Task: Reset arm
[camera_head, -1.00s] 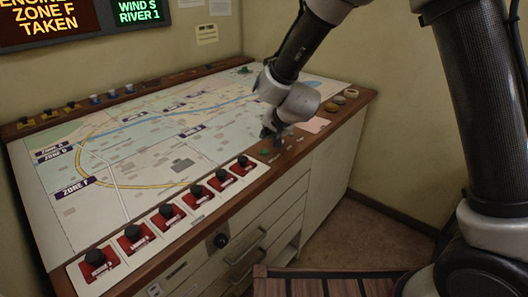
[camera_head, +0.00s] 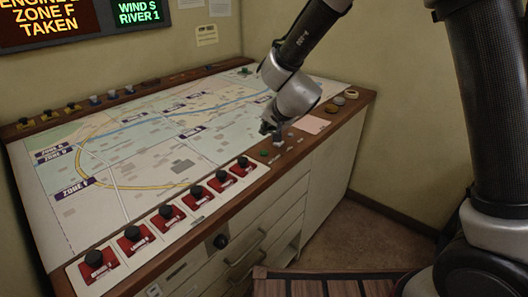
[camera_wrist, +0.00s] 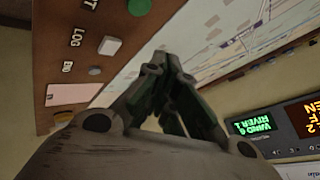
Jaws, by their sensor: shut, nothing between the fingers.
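My gripper (camera_head: 272,132) is at the near right edge of the map console in the head view, over the wooden rim. In the wrist view its fingers (camera_wrist: 168,62) are shut together and hold nothing. A white button (camera_wrist: 110,45), a green button (camera_wrist: 139,6) and lettering that includes "LOG" show on the wooden panel beyond the fingers. The green button also shows in the head view (camera_head: 264,153), just below the gripper. I cannot tell whether the fingertips touch the panel.
The map table (camera_head: 130,160) has a row of red-based black knobs (camera_head: 168,212) along its near edge. Two lit signs (camera_head: 45,20) hang behind.

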